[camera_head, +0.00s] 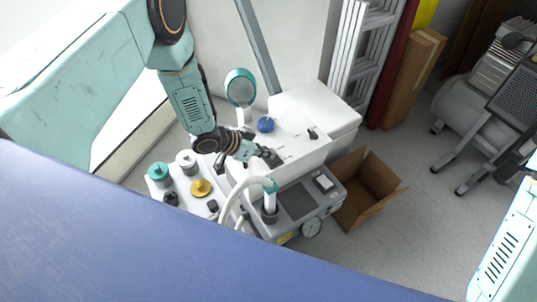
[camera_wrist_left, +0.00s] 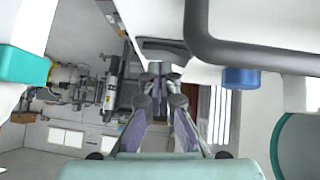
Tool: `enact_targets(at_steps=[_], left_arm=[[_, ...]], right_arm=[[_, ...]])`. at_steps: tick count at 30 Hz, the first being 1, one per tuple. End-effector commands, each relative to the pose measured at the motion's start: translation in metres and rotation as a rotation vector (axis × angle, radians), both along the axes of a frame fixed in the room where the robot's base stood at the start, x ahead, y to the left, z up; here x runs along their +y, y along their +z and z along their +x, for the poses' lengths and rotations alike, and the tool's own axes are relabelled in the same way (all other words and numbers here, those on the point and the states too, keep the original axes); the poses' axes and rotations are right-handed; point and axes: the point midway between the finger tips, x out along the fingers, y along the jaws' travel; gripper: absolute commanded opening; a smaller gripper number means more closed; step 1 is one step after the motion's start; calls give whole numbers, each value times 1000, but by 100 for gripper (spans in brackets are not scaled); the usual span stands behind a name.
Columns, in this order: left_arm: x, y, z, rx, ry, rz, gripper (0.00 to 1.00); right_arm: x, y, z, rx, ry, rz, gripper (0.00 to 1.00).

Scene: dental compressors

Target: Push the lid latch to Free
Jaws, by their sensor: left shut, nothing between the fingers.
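A white box-shaped unit with a white lid (camera_head: 315,105) stands in the middle of the head view. A small black part (camera_head: 313,133), which looks like the lid latch, sits on it; its setting is too small to read. My left gripper (camera_head: 276,160) is at the unit, to the left of and nearer than that black part. Whether it touches the unit I cannot tell. In the left wrist view its fingertips (camera_wrist_left: 160,72) are together with nothing between them. My right gripper is out of the picture.
A grey machine (camera_head: 297,200) with a dial and a pale hose stands in front. Teal, white and yellow caps (camera_head: 201,187) are at left. A blue knob (camera_head: 265,125) and round teal-rimmed piece (camera_head: 240,87) are behind the gripper. An open cardboard box (camera_head: 364,190) lies right.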

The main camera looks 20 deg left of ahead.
Motion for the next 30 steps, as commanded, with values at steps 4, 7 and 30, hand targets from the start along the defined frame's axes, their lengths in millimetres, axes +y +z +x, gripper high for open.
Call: enact_targets(at_steps=[4, 7, 30], left_arm=[[0, 0, 0, 0, 0, 0, 0], [0, 0, 0, -1, 0, -1, 0], [11, 84, -34, 0, 7, -4, 0]], right_arm=[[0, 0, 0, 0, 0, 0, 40], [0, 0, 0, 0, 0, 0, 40], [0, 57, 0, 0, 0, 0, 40]])
